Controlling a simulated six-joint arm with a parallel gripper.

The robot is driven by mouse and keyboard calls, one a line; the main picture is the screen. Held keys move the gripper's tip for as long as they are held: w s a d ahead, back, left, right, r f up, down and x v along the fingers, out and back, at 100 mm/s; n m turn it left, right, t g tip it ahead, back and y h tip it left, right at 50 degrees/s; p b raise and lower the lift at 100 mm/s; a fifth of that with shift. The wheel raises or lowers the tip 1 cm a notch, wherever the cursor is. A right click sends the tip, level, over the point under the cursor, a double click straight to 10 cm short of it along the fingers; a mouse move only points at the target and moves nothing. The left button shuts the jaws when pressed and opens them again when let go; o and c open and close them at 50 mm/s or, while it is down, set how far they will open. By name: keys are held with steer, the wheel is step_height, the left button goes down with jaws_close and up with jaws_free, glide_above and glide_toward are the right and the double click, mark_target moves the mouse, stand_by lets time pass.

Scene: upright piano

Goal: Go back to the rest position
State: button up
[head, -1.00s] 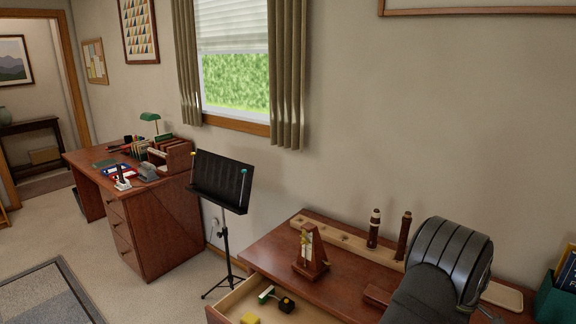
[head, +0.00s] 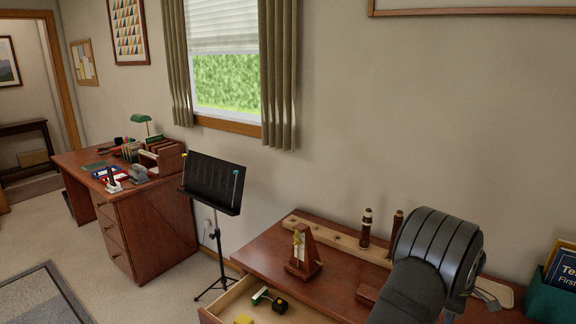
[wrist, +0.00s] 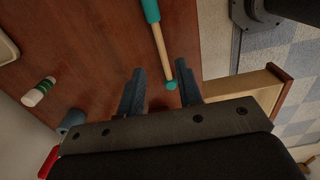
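My gripper (wrist: 160,85) shows in the wrist view with its two dark fingers apart. Nothing is clearly held between them. A stick with a teal handle and teal tip (wrist: 160,48) lies past the fingers over the brown wooden top; its tip shows near the right finger. In the head view my dark arm (head: 435,250) stands at the right over the brown desk (head: 268,246), and my gripper is hidden behind it or out of frame.
A metronome (head: 303,253), a wooden rack (head: 320,233) with dark upright pieces, and an open drawer (head: 222,308) are left of my arm. A teal box (head: 548,300) stands right. A black music stand (head: 212,184) is farther left. A white-and-green cylinder (wrist: 38,92) lies in the wrist view.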

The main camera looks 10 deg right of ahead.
step_height(320, 180, down, 8)
steer(key=shift+s+f, duration=0.1)
steer(key=shift+d+r, duration=0.1)
steer(key=shift+r, duration=0.15)
step_height(320, 180, up, 4)
steer(key=shift+f, duration=0.15)
steer(key=s+r, duration=0.7)
steer(key=s, duration=0.5)
steer(key=w+a+f, duration=0.3)
steer(key=w+a, duration=0.4)
steer(key=a, duration=0.1)
steer(key=w+a+f, duration=0.4)
steer(key=w+a, duration=0.4)
steer(key=a, duration=0.1)
steer(key=w+a+f, duration=0.1)
steer(key=a+f, duration=0.1)
steer(key=a, duration=0.9)
steer(key=w+a+f, duration=0.2)
steer(key=a+f, duration=0.1)
steer(key=a, duration=0.9)
steer(key=shift+w+f+m, duration=0.25)
steer(key=shift+w+m, duration=0.05)
